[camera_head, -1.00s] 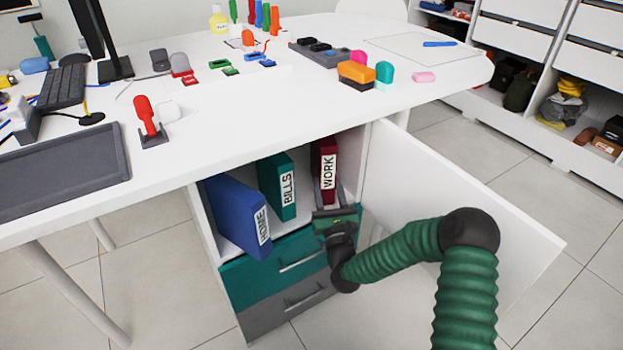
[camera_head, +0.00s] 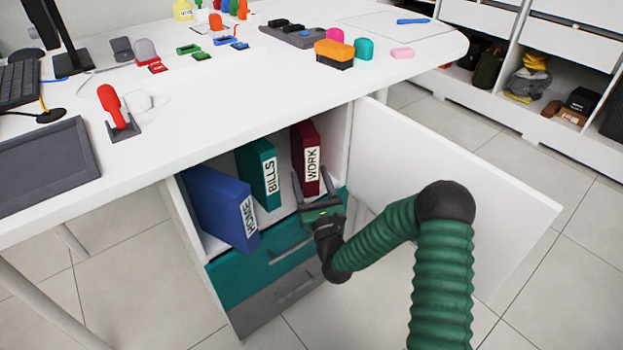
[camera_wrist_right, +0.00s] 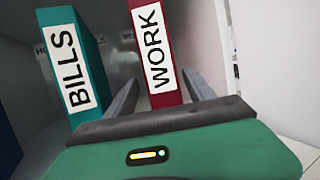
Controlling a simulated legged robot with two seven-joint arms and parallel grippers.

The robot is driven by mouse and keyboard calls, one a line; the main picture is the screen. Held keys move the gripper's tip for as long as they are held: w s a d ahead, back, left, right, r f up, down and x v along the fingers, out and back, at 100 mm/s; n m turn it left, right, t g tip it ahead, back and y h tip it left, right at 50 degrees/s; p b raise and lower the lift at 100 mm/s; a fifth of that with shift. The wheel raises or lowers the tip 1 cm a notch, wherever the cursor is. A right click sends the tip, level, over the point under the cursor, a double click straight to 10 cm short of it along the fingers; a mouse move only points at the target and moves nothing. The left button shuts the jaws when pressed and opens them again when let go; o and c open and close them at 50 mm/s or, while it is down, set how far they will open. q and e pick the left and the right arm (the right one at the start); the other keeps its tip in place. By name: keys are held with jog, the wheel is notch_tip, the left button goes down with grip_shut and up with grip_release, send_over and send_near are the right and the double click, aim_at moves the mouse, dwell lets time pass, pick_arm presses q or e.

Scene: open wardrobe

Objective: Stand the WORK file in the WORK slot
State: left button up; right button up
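The red WORK file (camera_head: 309,158) stands in the open compartment under the desk, at the right, its white label facing out. It also shows in the right wrist view (camera_wrist_right: 152,12). My right gripper (camera_head: 312,187) is at the lower front of this file. In the right wrist view its two fingers (camera_wrist_right: 160,92) lie one on each side of the file, with gaps between them and its spine. The gripper is open. A small slot label (camera_wrist_right: 128,36) shows on the back wall, partly hidden by the file. The file's base is hidden. My left gripper is not in view.
The teal BILLS file (camera_head: 257,172) and blue HOME file (camera_head: 215,200) stand to the left; HOME leans. The desk top (camera_head: 230,105) overhangs the compartment. Drawers (camera_head: 250,265) lie below.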

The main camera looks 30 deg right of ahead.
jog(key=shift+a, duration=0.1)
jog(key=shift+r, duration=0.2)
jog(key=b+v, duration=0.1)
jog(key=v, duration=1.1)
jog(key=shift+b, duration=0.4)
jog(key=shift+f, duration=0.1)
